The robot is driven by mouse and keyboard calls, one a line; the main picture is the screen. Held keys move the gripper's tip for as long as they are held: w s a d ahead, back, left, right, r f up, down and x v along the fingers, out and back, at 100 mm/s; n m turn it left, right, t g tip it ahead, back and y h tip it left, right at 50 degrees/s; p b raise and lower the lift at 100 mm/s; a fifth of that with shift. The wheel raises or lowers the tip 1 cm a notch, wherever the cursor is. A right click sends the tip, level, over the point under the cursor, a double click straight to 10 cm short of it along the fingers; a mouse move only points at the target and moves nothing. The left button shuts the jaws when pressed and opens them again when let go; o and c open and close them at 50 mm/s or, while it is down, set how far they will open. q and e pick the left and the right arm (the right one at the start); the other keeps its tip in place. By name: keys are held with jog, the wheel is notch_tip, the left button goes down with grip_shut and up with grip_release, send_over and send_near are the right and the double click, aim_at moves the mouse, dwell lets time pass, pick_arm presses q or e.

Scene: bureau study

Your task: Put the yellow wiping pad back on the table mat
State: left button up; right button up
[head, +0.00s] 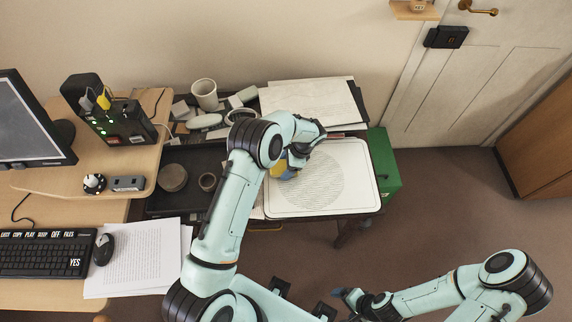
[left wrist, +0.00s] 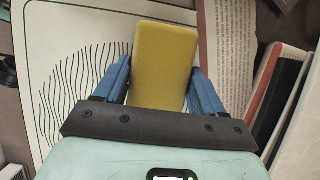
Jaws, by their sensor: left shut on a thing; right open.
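The yellow wiping pad (left wrist: 163,65) is between the blue fingers of my left gripper (left wrist: 163,85), which is shut on it. In the head view the pad (head: 283,171) is mostly hidden by my left arm, with a bit showing at the mat's left part. The white table mat (head: 359,192) has a dark border and a round patch of wavy lines. My left gripper is over the mat's upper left part. Whether the pad touches the mat I cannot tell. My right gripper (head: 340,299) is open and empty, low in the head view, away from the table.
A black tray (head: 160,202) with round containers lies left of the mat. A white cup (head: 204,94), grey pieces and stacked papers (head: 312,100) stand behind. A green cabinet (head: 386,168) is at the right. A keyboard (head: 45,254), mouse and monitor fill the left desk.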

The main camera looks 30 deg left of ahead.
pick_arm(q)
jog(key=o, duration=0.9)
jog(key=shift+o, duration=0.2)
jog(key=v, duration=1.2)
jog(key=shift+p, duration=0.4)
jog(key=shift+r, duration=0.15)
